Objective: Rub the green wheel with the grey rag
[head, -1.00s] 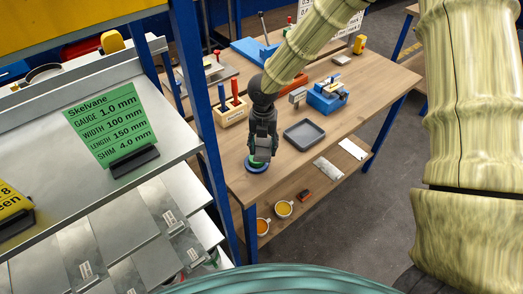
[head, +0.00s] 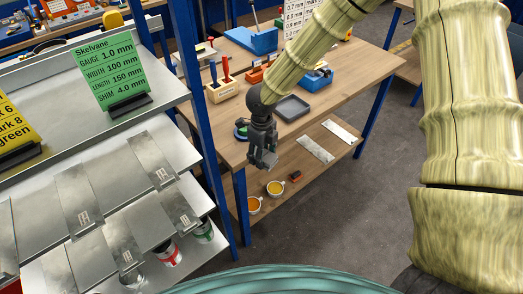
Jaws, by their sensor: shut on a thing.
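The green wheel (head: 240,131) lies near the front left edge of the wooden workbench, partly hidden behind my gripper. It shows as a small disc with a dark blue and green look. My gripper (head: 263,162) hangs pointing down in front of the wheel, at the bench's front edge, and appears apart from it. It is shut on a small grey piece, the grey rag (head: 268,158), which is mostly hidden by the fingers.
A grey tray (head: 293,107), a wooden holder with screwdrivers (head: 223,92) and blue tools (head: 318,78) stand on the bench. A blue rack post (head: 195,90) and metal shelf stand close at left.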

